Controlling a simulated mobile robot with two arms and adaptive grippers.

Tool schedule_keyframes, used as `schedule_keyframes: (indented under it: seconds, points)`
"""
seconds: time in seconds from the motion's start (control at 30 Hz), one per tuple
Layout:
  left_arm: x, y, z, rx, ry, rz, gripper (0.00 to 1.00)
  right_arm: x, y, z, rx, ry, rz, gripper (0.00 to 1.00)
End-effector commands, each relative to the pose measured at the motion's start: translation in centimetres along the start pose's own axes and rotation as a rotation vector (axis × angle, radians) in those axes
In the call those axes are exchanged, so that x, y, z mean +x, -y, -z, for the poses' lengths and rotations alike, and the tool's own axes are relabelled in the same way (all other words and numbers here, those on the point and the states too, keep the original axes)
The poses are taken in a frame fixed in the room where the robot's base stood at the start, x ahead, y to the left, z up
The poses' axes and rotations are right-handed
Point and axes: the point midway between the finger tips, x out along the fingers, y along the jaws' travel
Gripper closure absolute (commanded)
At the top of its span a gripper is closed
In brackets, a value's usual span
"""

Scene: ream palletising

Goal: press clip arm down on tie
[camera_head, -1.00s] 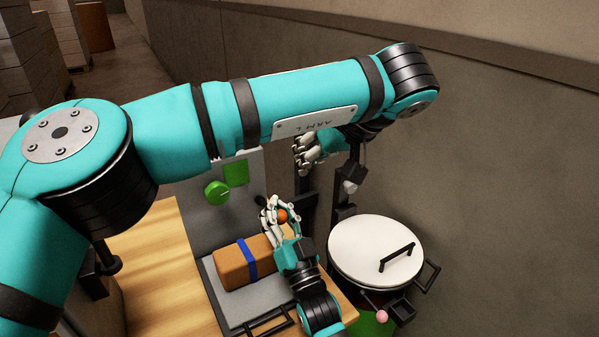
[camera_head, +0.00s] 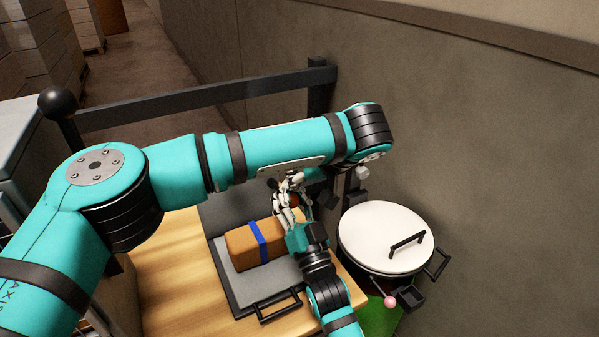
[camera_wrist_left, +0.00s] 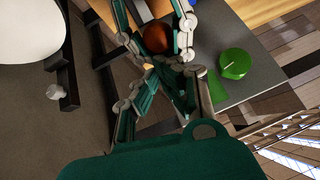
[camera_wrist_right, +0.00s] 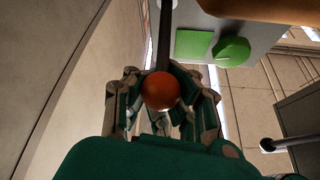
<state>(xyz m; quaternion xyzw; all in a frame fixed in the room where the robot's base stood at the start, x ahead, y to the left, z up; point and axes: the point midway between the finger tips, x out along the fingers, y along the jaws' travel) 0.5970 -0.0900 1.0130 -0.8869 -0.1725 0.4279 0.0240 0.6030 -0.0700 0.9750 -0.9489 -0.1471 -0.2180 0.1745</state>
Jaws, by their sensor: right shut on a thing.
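The orange ball knob (camera_wrist_right: 160,90) sits between the fingers of my right gripper (camera_head: 288,200), which is shut on it. A dark bar (camera_wrist_right: 164,40) runs away from behind the ball; I take it for the clip arm. A brown block (camera_head: 243,248) with a blue band (camera_head: 258,243), perhaps the tie, lies on the grey plate (camera_head: 236,290), left of my right gripper. My left gripper (camera_wrist_left: 160,65) is beside the ball and my right gripper's fingers. The fingers overlap in the left wrist view, so its opening is unclear. My left arm hides part of the head view.
A white-lidded pot (camera_head: 385,238) with black handles stands right of the wooden table (camera_head: 180,290). A green knob (camera_wrist_left: 235,63) and green square (camera_wrist_left: 217,88) are on the grey panel. A dark rail (camera_head: 200,97) crosses behind. The wall closes off the right side.

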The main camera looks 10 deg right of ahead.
Motion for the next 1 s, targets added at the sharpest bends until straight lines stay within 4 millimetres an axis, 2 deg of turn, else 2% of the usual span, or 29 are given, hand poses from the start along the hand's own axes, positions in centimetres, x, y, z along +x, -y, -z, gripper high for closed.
schedule_keyframes:
  seconds: [0.03,0.17,0.37,0.57,0.6,0.9,0.93,1.0]
  points:
    - [0.3,0.2,-0.1,0.0,0.006,0.009,1.0,0.1,0.2,0.6,0.001,-0.016,0.006,1.0]
    - [0.4,0.2,-0.2,0.001,0.006,0.01,1.0,0.1,0.2,0.6,0.001,-0.016,0.006,1.0]
    - [1.2,0.2,-1.5,0.002,0.009,0.014,1.0,0.1,0.2,0.6,0.001,-0.016,0.005,1.0]
    - [1.3,0.1,-1.7,0.003,0.013,0.014,1.0,0.2,0.2,0.7,0.001,-0.02,0.005,1.0]
    - [1.3,0.1,-1.7,0.003,0.013,0.013,1.0,0.2,0.2,0.8,0.001,-0.021,0.005,0.9]
    - [1.3,0.2,-1.6,0.003,0.012,0.015,1.0,0.3,0.1,0.8,-0.002,-0.022,0.004,0.51]
    - [1.3,0.2,-1.6,0.002,0.012,0.016,1.0,0.3,0.0,0.8,-0.002,-0.022,0.004,0.47]
    - [1.4,0.2,-1.6,0.001,0.011,0.017,1.0,0.3,0.0,0.8,-0.003,-0.022,0.003,0.45]
